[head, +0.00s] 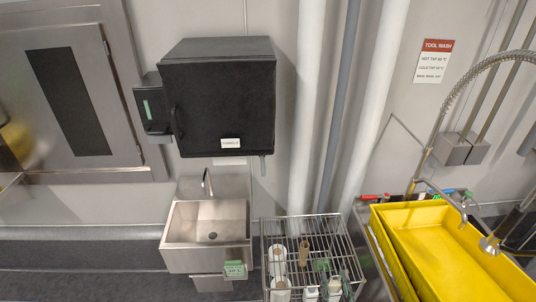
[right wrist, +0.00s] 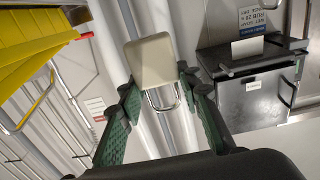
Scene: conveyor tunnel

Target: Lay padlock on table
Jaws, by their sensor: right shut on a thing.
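In the right wrist view, the padlock (right wrist: 150,62) has a beige block body and a bright metal shackle (right wrist: 163,98). My right gripper (right wrist: 155,82) is shut on it, with its green-padded fingers on either side. The padlock is held up in the air, with the shackle pointing back toward the palm. My left gripper is not in view. No table can be made out in either view.
A steel hand sink (head: 208,232) is on the wall below a black cabinet (head: 228,95). A wire rack (head: 312,240) with bottles and rolls stands to its right. A yellow basin (head: 440,250) with a spray hose (head: 462,85) is at the right.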

